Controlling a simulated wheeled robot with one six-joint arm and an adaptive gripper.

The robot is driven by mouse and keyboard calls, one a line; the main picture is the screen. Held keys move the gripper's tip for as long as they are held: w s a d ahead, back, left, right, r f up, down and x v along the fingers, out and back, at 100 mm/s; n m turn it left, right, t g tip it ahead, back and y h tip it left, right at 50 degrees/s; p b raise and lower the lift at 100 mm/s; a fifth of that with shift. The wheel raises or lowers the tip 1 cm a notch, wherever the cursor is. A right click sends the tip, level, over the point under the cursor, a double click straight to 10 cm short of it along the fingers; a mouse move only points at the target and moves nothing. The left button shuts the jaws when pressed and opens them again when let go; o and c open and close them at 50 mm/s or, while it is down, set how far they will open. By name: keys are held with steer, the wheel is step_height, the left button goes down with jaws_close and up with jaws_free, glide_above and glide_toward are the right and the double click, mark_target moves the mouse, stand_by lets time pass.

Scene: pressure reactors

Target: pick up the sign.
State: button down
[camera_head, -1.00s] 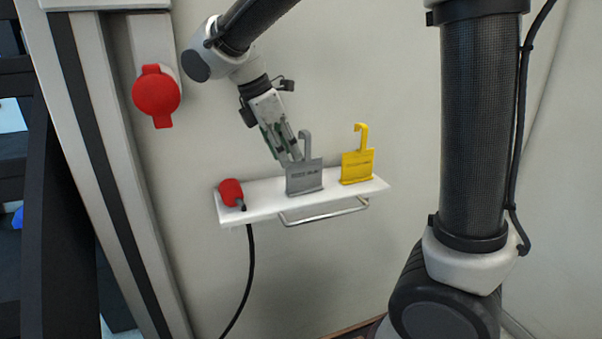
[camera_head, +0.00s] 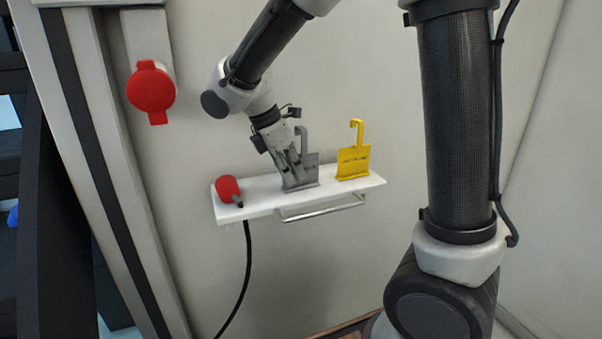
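Two hook-topped signs stand upright on a white wall shelf (camera_head: 262,203). The grey sign (camera_head: 306,173) is near the shelf's middle. The yellow sign (camera_head: 353,163) is to its right. My gripper (camera_head: 296,176) comes down from the upper left, with its fingers at the left part of the grey sign. The fingers overlap the grey sign in the picture and cover part of its face. I cannot tell whether they touch it or how far apart they are. The yellow sign is clear of my gripper.
A red plug (camera_head: 228,190) sits at the shelf's left end, with a black cable (camera_head: 247,270) hanging down. A red socket (camera_head: 151,90) is on the wall post at upper left. A metal bar (camera_head: 320,211) runs under the shelf. Open wall lies right of the shelf.

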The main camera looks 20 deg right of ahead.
stand_by(0.3)
step_height(320, 180, up, 10)
steer(key=shift+r, duration=0.1)
stand_by(0.3)
stand_by(0.4)
